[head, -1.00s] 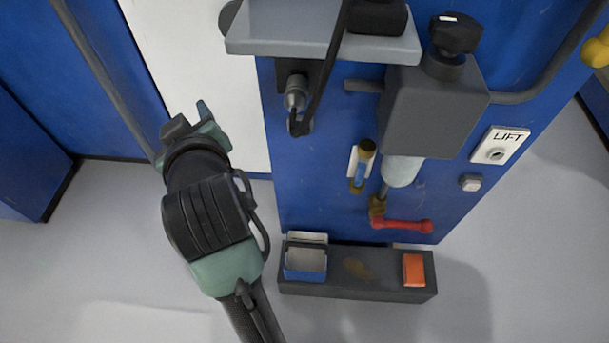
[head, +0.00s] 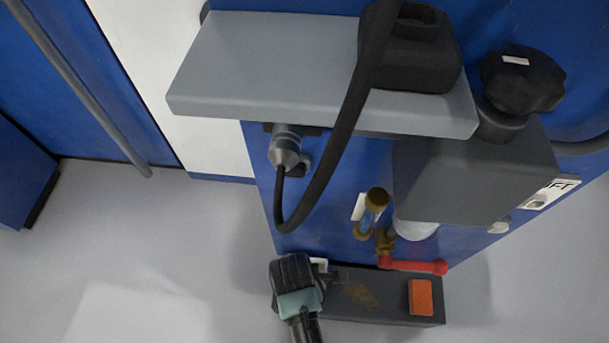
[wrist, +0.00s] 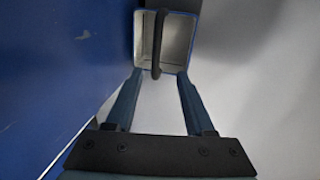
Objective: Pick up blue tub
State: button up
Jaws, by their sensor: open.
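The blue tub (wrist: 178,42) shows at the top centre of the wrist view, with a blue rim, a pale inside and a dark handle (wrist: 158,45) arching across its opening. My gripper (wrist: 159,73) is open, its two fingers spread at the tub's near edge, one towards each side. Nothing is held. I cannot tell whether the fingertips touch the tub. In the head view my wrist hides most of the tub at the left end of the dark grey step (head: 360,318); only a pale corner (head: 319,263) shows.
An orange block (head: 421,297) lies on the step's right end. A red-handled valve (head: 415,266) sticks out just above. A grey shelf (head: 270,70), a hanging black cable (head: 335,150) and a grey box (head: 470,175) overhang from the blue cabinet. The floor to the left is clear.

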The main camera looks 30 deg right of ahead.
jog(key=f+b, duration=0.2)
jog(key=f, duration=0.1)
jog(key=w+d+f+b, duration=0.1)
jog(key=f+b, duration=0.1)
jog(key=f, duration=0.2)
jog(key=w+d+f+b, duration=0.1)
jog(key=f+b, duration=0.1)
jog(key=f, duration=0.1)
jog(key=shift+d+f, duration=0.1)
jog(key=shift+f, duration=0.2)
jog(key=shift+s+r, duration=0.1)
grip_shut()
dwell(1.0)
